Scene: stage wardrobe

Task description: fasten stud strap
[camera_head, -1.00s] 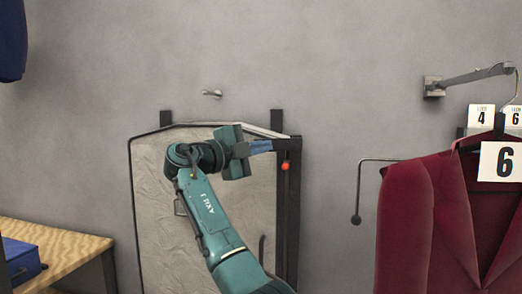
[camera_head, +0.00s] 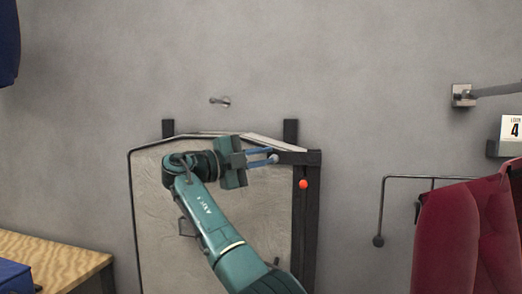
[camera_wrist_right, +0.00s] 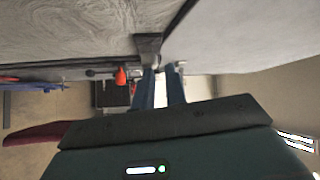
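A pale, wrinkled flat bag or panel (camera_head: 245,215) with dark edging is against the wall. A dark strap (camera_head: 298,157) crosses its upper right corner, beside a dark upright (camera_head: 305,235). My right gripper (camera_head: 272,157), with blue fingers, reaches the strap's left end. In the right wrist view, its two fingers (camera_wrist_right: 163,75) are apart with a bright gap between them. A dark tab (camera_wrist_right: 149,45), likely the strap, lies at the left finger's tip; I cannot tell whether they touch. No stud can be made out clearly. My left gripper is not in view.
A red ball (camera_head: 303,184) hangs just below the strap, also in the wrist view (camera_wrist_right: 121,76). A wall hook (camera_head: 220,101) is above the panel. A maroon jacket (camera_head: 448,240) and a bent rod (camera_head: 379,215) are at right. A wooden bench (camera_head: 55,262) is at left.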

